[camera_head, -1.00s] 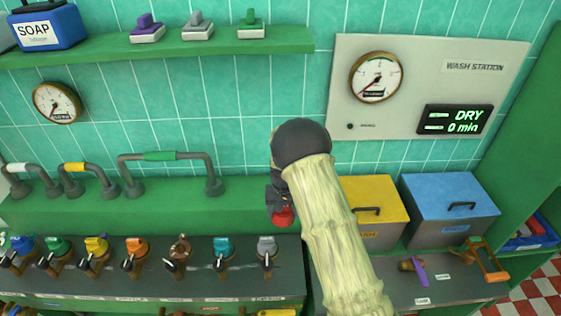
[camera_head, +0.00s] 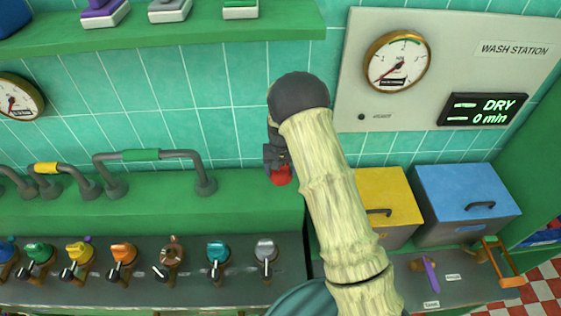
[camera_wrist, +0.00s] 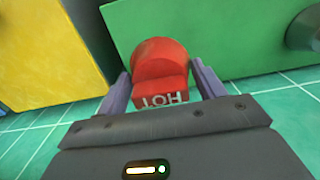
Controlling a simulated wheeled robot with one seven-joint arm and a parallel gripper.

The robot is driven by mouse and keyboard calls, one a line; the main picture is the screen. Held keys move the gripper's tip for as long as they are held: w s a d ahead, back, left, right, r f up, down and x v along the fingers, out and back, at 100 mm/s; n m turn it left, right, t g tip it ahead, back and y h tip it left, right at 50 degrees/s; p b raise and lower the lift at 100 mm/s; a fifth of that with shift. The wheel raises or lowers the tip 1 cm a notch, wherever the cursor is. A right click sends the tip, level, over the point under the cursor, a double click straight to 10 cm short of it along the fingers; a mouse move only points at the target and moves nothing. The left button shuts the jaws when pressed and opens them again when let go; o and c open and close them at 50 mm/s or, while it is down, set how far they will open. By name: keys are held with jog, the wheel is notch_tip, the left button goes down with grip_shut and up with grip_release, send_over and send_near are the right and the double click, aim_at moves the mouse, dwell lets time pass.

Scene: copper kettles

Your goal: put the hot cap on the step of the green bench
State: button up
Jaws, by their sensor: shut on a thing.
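The hot cap (camera_wrist: 160,62) is red with white HOT lettering, upside down in the wrist view. My gripper (camera_wrist: 159,82) is shut on it, with one finger on each side. In the head view the cap (camera_head: 281,175) shows as a small red piece below my dark gripper (camera_head: 276,157). It appears in front of the right end of the green step (camera_head: 245,205) at the back of the bench. I cannot tell whether the cap touches the step. My arm hides part of the area to the right.
Grey pipes (camera_head: 205,180) stand on the step left of the cap. Several coloured taps (camera_head: 218,255) line the lower counter. A yellow box (camera_head: 380,190) and a blue box (camera_head: 465,195) stand to the right. The step's right end looks clear.

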jog(key=shift+s+r, duration=0.15)
notch_tip(320, 180, down, 6)
jog(key=b, duration=0.3)
jog(key=shift+r, duration=0.1)
jog(key=shift+a+f+b, duration=0.15)
jog(key=shift+f+b, duration=0.1)
jog(key=shift+b, duration=0.15)
jog(key=shift+f, duration=0.1)
jog(key=shift+s, duration=0.15)
dwell(0.3)
jog(key=shift+f+b, duration=0.45)
dwell(0.3)
